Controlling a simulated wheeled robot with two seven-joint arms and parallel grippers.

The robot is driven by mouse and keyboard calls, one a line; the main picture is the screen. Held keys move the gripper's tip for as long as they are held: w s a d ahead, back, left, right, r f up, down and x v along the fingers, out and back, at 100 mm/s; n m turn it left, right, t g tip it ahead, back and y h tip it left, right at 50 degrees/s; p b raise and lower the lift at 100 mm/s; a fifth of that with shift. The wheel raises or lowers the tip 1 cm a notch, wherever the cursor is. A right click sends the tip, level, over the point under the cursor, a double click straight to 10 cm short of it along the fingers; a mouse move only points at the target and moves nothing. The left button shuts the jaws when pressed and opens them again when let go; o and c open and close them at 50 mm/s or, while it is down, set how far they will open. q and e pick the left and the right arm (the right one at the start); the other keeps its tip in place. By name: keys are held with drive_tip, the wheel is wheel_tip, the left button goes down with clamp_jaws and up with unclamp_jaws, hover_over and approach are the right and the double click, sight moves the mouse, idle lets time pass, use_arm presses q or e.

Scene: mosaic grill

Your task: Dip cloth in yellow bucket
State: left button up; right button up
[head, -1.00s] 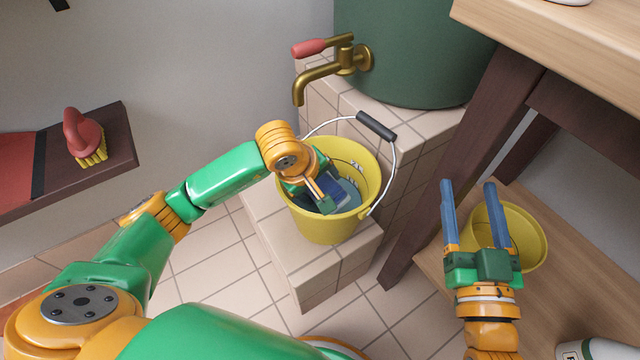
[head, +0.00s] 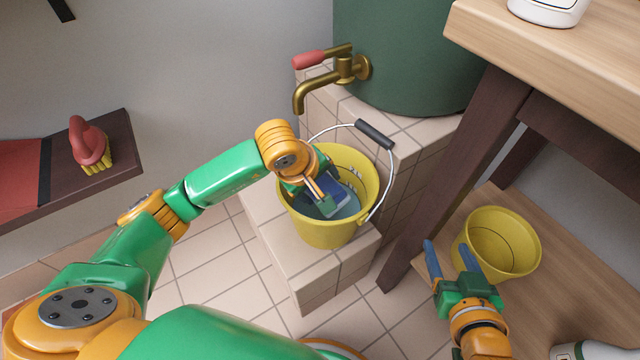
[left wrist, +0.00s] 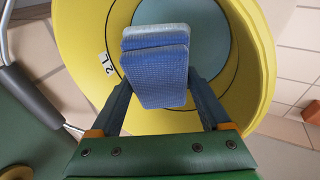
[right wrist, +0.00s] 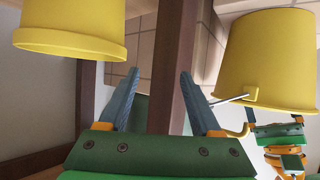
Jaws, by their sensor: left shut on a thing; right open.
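The yellow bucket (head: 327,232) stands upright on a tiled step, with its wire handle and black grip raised at the back right. Bluish water (head: 348,207) shows inside it. My left gripper (head: 328,200) reaches down into the bucket mouth and is shut on a folded blue cloth (left wrist: 155,70). The cloth is within the rim; whether it touches the water is hard to tell. My right gripper (head: 452,262) is open and empty, low at the right, beside a second yellow bucket (head: 510,255). The right wrist view shows its spread fingers (right wrist: 162,95).
A brass tap (head: 330,82) with a red lever juts from a green barrel (head: 405,60) behind the bucket. A wooden table (head: 560,50) with dark legs stands at the right. A red brush (head: 88,145) sits on a shelf at the left.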

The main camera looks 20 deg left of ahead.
use_arm(q)
drive_tip(key=shift+r+p, duration=0.45)
drive_tip(key=shift+r, duration=0.2)
drive_tip(key=shift+r+p, duration=0.5)
drive_tip(key=shift+r, duration=0.15)
wheel_tip(320, 180, up, 3)
drive_tip(key=shift+p, duration=1.2)
wheel_tip(320, 180, up, 3)
drive_tip(key=shift+r+p, duration=0.2)
drive_tip(key=shift+p, duration=1.05)
wheel_tip(320, 180, up, 5)
drive_tip(key=p, duration=0.3)
drive_tip(key=shift+f, duration=0.2)
use_arm(e)
drive_tip(key=s+d+f+g, duration=0.2)
drive_tip(key=s+f+g, duration=0.1)
drive_tip(key=s+f, duration=0.3)
drive_tip(key=s+d+f+g+h, duration=0.1)
drive_tip(key=s+f+g, duration=0.3)
drive_tip(key=f, duration=0.5)
drive_tip(key=s+d+f+g+h, duration=0.1)
drive_tip(key=s+d+f+g, duration=0.1)
drive_tip(key=s+f, duration=0.6)
drive_tip(key=shift+d+f+m+g, duration=0.15)
drive_tip(key=shift+d+m+g, duration=0.15)
drive_tip(key=shift+g, duration=0.4)
